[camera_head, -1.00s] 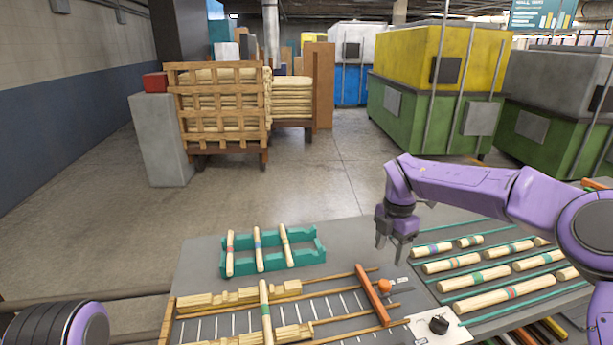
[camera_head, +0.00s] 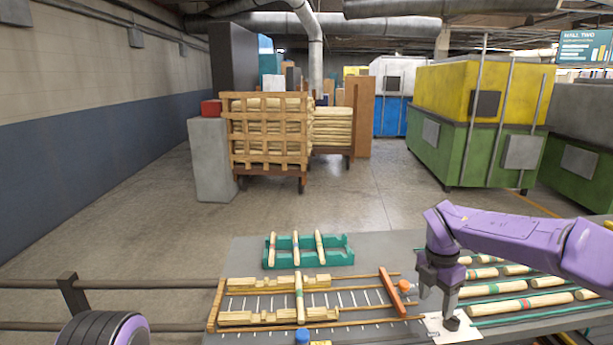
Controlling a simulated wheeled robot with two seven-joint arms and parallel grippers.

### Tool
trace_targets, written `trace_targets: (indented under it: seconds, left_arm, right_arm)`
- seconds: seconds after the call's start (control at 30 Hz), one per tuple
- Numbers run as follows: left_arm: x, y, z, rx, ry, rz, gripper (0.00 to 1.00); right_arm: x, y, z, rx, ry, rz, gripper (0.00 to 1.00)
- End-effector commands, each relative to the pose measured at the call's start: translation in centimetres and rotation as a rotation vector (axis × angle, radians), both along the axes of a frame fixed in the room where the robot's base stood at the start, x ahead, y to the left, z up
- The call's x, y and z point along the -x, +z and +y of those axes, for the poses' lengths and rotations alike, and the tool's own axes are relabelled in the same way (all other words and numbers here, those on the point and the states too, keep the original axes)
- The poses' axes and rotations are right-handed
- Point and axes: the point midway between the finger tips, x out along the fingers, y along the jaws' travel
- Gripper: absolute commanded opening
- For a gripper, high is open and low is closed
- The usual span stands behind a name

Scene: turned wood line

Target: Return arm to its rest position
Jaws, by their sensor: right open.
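My right arm comes in from the right, purple, and bends down at its wrist. My right gripper (camera_head: 437,308) is open, with its fingers pointing down and nothing seen between them. It hangs over the right part of the grey bench (camera_head: 380,258), close to a black knob (camera_head: 452,324) on a white plate; whether it touches the knob I cannot tell. Of my left arm only a dark, purple-rimmed link shows at the bottom left; its gripper is out of view.
A teal rack (camera_head: 340,252) holds three banded spindles. More spindles (camera_head: 532,303) lie in rows at right, under my right arm. A blue-capped item (camera_head: 302,336) stands at the front edge.

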Motion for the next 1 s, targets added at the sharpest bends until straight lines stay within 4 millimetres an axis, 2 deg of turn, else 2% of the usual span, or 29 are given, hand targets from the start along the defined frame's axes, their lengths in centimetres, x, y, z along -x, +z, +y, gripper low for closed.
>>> trace_targets:
  seconds: [0.27,0.47,0.57,0.67,0.77,0.8,0.87,0.9,1.0]
  left_arm:
    - [-0.1,0.0,0.0,0.0,0.0,-0.002,0.43]
    - [0.0,0.0,0.0,0.0,0.0,-0.001,0.43]
    - [0.0,0.0,0.0,-0.001,0.0,-0.001,0.43]
    - [0.0,0.0,0.0,-0.001,0.0,-0.001,0.43]
    - [0.0,0.0,0.0,0.0,0.0,-0.001,0.43]
    - [0.0,0.0,0.0,0.0,0.0,-0.001,0.43]
    - [0.0,0.0,0.0,-0.001,0.0,-0.001,0.43]
    - [0.0,0.0,0.0,-0.001,0.0,-0.001,0.43]
    - [0.0,0.0,0.0,-0.001,0.0,-0.001,0.43]
  right_arm:
    - [2.4,-5.8,-1.9,0.215,0.261,0.108,0.6]
    - [5.8,-12.1,-4.4,0.455,0.669,0.28,0.6]
    - [8.4,-15.8,-5.6,0.587,0.996,0.421,0.6]
    - [12.2,-20.4,-6.4,0.704,1.472,0.612,0.6]
    - [18.2,-25.4,-5.8,0.739,2.127,0.829,0.6]
    - [21.2,-27.2,-5.1,0.715,2.403,0.894,0.6]
    - [25.6,-29.1,-4.0,0.65,2.759,0.943,0.6]
    - [28.3,-29.9,-3.3,-0.588,-2.916,-0.935,0.6]
    - [33.6,-30.8,-2.0,-0.384,-2.686,-0.738,0.6]
